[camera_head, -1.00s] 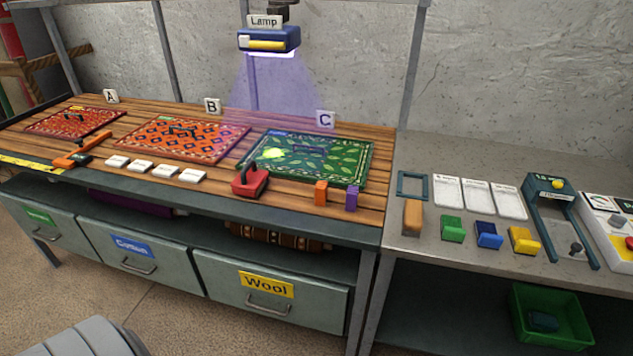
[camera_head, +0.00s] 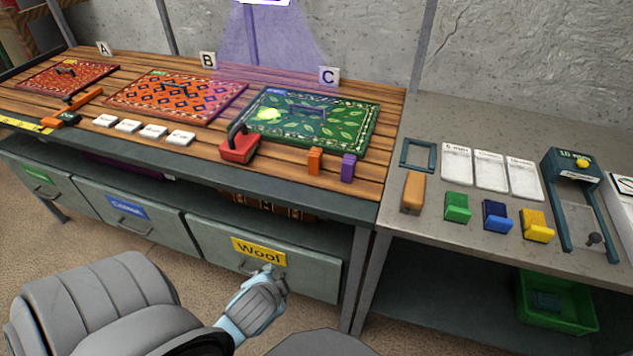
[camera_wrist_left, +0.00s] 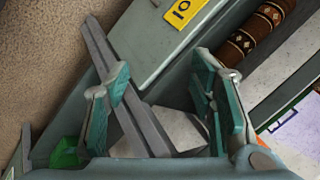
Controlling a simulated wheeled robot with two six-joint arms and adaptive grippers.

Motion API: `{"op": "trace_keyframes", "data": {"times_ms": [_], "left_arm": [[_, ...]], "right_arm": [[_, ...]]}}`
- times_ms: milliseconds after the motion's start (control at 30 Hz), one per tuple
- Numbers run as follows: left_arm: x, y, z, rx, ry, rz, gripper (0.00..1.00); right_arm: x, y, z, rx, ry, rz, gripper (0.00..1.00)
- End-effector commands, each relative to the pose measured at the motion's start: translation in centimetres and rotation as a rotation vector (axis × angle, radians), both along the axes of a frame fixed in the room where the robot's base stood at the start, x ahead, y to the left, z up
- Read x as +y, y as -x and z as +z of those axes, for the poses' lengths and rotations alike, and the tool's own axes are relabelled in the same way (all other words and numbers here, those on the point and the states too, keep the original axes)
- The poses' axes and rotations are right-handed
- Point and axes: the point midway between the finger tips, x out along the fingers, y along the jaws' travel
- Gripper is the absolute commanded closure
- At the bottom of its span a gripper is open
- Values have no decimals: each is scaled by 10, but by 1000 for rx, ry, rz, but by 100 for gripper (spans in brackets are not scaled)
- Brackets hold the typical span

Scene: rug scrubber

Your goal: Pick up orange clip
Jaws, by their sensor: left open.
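The orange clip (camera_head: 315,161) stands upright near the front edge of the wooden table, just left of a purple clip (camera_head: 348,168). My left gripper (camera_head: 272,272) is low in front of the Wool drawer, below and to the left of the orange clip and well apart from it. In the left wrist view its teal fingers (camera_wrist_left: 160,100) are spread open with nothing held between them. A small orange patch at that view's right edge is too cut off to identify. My right gripper is not in view.
A red-handled block (camera_head: 240,145) stands left of the clips, and the green rug (camera_head: 330,120) lies behind them. The table's front edge and the Wool drawer (camera_head: 300,270) are close to my left gripper. A grey bench (camera_head: 395,235) with coloured blocks is at right.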

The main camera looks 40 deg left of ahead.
Motion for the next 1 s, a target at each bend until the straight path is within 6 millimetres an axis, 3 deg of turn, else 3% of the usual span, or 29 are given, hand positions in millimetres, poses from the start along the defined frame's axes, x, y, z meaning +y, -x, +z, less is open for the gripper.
{"op": "trace_keyframes", "data": {"times_ms": [100,200,333,467,567,800,1000], "left_arm": [[52,-48,42,-34,-476,-284,50],[77,-89,79,22,-941,-551,50],[78,-132,112,187,-1502,-873,50],[65,-160,122,359,-1895,-1103,50],[65,-179,123,412,-2001,-1161,50],[87,-236,122,412,-1998,-1161,50],[96,-260,122,410,-1995,-1160,50]], "right_arm": [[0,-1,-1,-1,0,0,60],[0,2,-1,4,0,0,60],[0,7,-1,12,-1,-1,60],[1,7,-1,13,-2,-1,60],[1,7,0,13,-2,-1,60],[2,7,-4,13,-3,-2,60],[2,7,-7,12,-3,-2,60]]}}
